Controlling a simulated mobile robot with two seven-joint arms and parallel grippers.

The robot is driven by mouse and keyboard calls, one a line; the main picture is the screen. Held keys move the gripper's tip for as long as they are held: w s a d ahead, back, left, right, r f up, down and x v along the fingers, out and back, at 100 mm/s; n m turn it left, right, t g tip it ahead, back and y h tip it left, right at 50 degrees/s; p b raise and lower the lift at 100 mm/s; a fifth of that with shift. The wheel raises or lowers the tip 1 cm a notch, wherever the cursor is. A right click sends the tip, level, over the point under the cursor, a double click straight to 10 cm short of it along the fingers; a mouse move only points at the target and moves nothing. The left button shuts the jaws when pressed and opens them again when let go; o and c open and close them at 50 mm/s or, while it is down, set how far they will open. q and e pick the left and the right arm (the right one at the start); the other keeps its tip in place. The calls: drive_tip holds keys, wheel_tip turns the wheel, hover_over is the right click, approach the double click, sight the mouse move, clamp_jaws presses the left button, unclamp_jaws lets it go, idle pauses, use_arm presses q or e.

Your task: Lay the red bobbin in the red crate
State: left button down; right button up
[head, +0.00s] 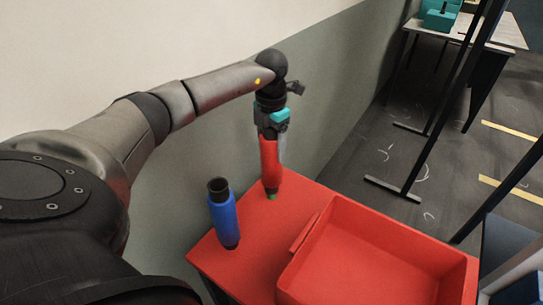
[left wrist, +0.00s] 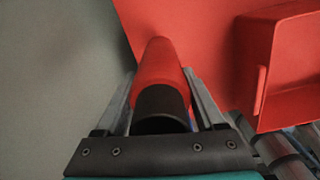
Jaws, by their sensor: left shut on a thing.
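The red bobbin (head: 270,163) is upright in my left gripper (head: 271,134), with its lower end at or just above the red table top; I cannot tell whether it touches. In the left wrist view the red bobbin (left wrist: 160,66) lies between the two fingers, its black end towards the camera. My left gripper is shut on its upper part. The red crate (head: 298,262) stands on the table to the right of the bobbin and nearer the camera. Its visible inside is empty. The crate's handle side also shows in the left wrist view (left wrist: 251,75). My right gripper is out of view.
A blue bobbin (head: 224,217) stands on the red table (head: 246,238), left of the crate. A wall (head: 330,110) rises close behind the table. A dark frame (head: 440,120) and a far table (head: 484,31) stand at the right.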

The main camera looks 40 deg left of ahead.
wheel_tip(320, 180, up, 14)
drive_tip(key=p, duration=1.3)
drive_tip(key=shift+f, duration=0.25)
